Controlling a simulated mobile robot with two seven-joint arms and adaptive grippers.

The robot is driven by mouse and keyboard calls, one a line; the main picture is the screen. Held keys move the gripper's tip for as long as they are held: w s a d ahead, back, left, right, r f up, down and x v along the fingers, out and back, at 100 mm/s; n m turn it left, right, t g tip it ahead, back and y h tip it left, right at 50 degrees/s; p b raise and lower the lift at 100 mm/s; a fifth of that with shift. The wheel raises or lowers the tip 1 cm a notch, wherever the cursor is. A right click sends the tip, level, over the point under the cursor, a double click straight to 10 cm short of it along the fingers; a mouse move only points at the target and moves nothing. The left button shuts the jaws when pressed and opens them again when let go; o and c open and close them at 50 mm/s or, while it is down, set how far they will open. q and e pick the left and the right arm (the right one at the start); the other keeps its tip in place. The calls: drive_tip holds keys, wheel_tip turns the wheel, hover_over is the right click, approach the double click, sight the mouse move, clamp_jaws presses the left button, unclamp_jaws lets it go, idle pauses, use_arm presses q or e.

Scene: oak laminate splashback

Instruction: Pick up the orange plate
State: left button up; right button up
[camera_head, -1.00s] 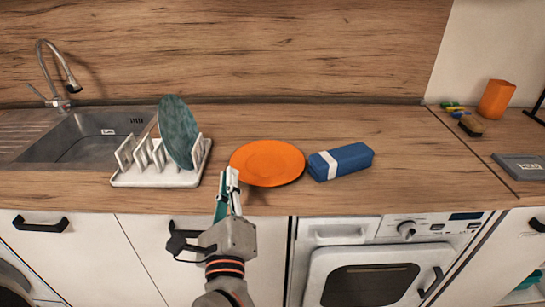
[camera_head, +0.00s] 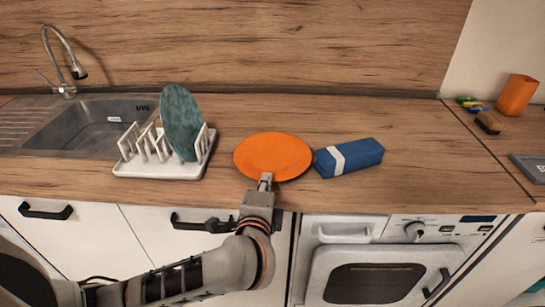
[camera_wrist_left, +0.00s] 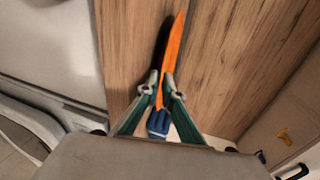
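My left gripper (camera_head: 265,180) is at the plate's front rim in the head view. In the left wrist view the plate (camera_wrist_left: 175,48) appears edge-on as a thin orange strip. The fingertips (camera_wrist_left: 162,90) of my left gripper are drawn together on either side of its near rim, with little or no gap. My right gripper is in neither view.
A white dish rack (camera_head: 150,170) holding a dark green plate (camera_head: 181,122) stands left of the orange plate. The blue block (camera_head: 363,154) with a white band is close to its right. A sink (camera_head: 85,130) is at far left; an orange cup (camera_head: 516,95) is at far right.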

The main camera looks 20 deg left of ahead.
use_arm(q)
drive_tip(key=shift+w+a+f, duration=0.1)
drive_tip(key=shift+w+f, duration=0.1)
drive_tip(key=shift+w, duration=0.35)
clamp_jaws()
drive_tip(key=shift+r, duration=0.15)
